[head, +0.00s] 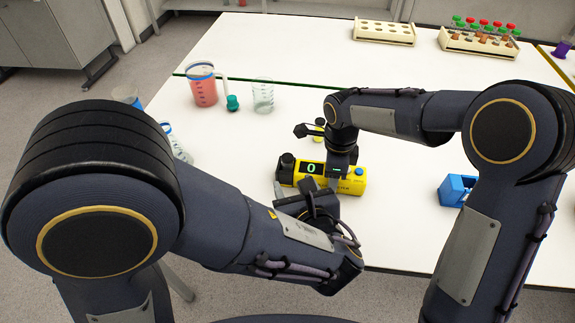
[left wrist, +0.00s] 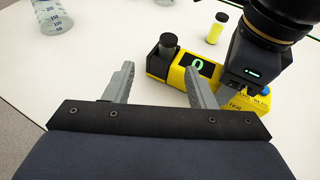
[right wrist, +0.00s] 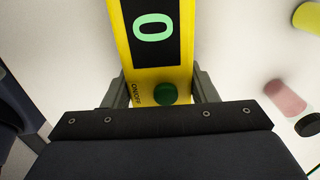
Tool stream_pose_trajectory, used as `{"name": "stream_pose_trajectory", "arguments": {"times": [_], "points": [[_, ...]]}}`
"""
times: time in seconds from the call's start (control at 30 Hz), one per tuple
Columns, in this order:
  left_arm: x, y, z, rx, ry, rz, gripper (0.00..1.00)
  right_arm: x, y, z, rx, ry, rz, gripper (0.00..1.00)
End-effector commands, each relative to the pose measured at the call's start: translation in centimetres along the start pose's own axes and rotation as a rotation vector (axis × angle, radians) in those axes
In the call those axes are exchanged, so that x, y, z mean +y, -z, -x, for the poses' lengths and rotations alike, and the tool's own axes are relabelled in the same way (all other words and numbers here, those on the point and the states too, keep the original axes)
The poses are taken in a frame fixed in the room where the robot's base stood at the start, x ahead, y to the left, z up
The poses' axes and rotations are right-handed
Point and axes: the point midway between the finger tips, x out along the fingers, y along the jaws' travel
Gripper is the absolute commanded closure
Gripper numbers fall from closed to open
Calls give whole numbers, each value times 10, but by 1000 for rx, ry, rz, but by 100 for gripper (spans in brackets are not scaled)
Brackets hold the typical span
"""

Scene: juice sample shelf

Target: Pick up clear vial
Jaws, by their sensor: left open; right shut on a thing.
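A yellow meter (head: 350,184) with a green 0 on its dark display lies on the white table. A dark-capped piece (left wrist: 168,45) stands at its left end; I cannot tell whether this is the clear vial. My right gripper (right wrist: 165,88) is shut across the meter's body, with a finger along each side and a green button between them. My left gripper (left wrist: 160,82) is open and empty, just in front of the meter. A blurred pinkish see-through vial with a black cap (right wrist: 285,100) lies beside the meter in the right wrist view. No plainly clear vial shows.
A yellow vial (left wrist: 216,28) stands behind the meter. A beaker of red liquid (head: 204,90) and an empty clear beaker (head: 263,97) are at back left. Two racks (head: 384,32) (head: 480,43) are at the back. A blue holder (head: 456,190) is at right.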

Motion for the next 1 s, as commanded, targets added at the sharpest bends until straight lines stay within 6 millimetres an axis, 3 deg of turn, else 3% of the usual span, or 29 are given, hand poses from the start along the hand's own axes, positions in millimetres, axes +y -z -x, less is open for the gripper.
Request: {"name": "stream_pose_trajectory", "arguments": {"times": [0.07,0.4,0.57,0.83,1.0], "points": [[-4,-1,-3,-20,19,-23,50,0,0,1,-1,1,0,81],[-6,-3,-57,-23,22,-25,50,0,0,1,-1,2,0,81],[-7,-3,-67,-22,23,-24,50,0,0,1,-1,2,0,81],[-12,-8,-104,-22,21,-24,50,0,0,1,-1,2,0,81],[-13,-9,-116,-22,23,-24,50,0,0,1,-1,2,0,81]]}}
